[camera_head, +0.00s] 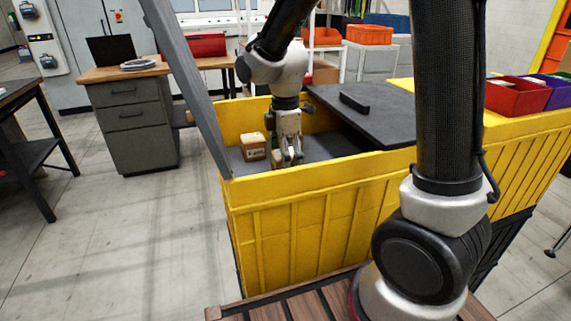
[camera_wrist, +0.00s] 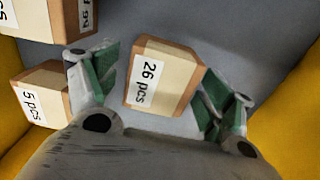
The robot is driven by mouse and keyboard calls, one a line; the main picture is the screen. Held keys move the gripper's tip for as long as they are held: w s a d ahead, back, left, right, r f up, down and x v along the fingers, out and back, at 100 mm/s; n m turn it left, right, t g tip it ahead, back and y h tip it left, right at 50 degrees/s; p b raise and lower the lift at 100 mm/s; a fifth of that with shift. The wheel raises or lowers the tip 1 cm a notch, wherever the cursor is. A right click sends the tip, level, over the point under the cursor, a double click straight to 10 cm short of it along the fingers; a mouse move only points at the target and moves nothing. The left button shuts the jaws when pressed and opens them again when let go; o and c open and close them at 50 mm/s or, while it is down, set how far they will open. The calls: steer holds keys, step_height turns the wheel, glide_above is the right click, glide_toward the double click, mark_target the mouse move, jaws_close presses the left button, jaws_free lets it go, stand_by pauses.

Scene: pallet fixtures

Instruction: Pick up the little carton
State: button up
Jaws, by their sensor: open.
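A small tan carton (camera_wrist: 162,76) labelled "26 pcs" lies between the two green-padded fingers of my gripper (camera_wrist: 158,90) in the wrist view. The fingers are open on either side of it, with visible gaps. In the head view my gripper (camera_head: 291,158) points down inside the yellow bin, partly in front of the cartons. A carton labelled "5 pcs" (camera_wrist: 48,92) is just outside the left finger. A larger carton (camera_wrist: 62,28) stands at the upper left. In the head view one carton (camera_head: 253,146) shows clearly left of my gripper.
The yellow bin (camera_head: 300,204) has high walls around the cartons; yellow wall also shows at both sides of the wrist view. A dark grey panel (camera_head: 375,112) with a black handle covers the bin's right part.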

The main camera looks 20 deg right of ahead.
steer(key=c, duration=1.2)
steer(key=shift+r, duration=0.15)
